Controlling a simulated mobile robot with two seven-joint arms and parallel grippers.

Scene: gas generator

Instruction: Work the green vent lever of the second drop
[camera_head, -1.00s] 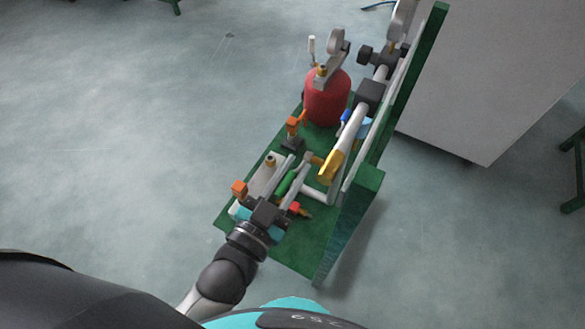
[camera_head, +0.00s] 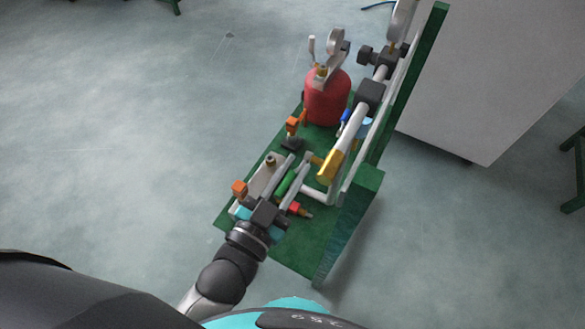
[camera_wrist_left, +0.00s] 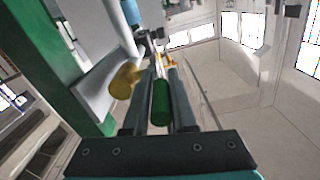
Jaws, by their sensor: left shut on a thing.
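The green vent lever (camera_head: 286,183) is on the low end of the green-framed rig, close to a white pipe. It also shows in the left wrist view (camera_wrist_left: 161,102), lying lengthwise between my two dark fingers. My left gripper (camera_head: 298,161) comes in from the lower left and is shut on the green lever. In the left wrist view my fingers (camera_wrist_left: 160,72) run along both sides of the lever. The lever's far end and its joint to the pipe are partly hidden. My right gripper is not in view.
A yellow handle (camera_head: 328,166) on the pipe stands just right of the gripper. A red cylinder (camera_head: 327,97) with gauges stands behind. Orange parts (camera_head: 239,188) and a red-tipped fitting (camera_head: 298,209) flank the gripper. A green upright panel (camera_head: 348,222) bounds the right. Floor on the left is clear.

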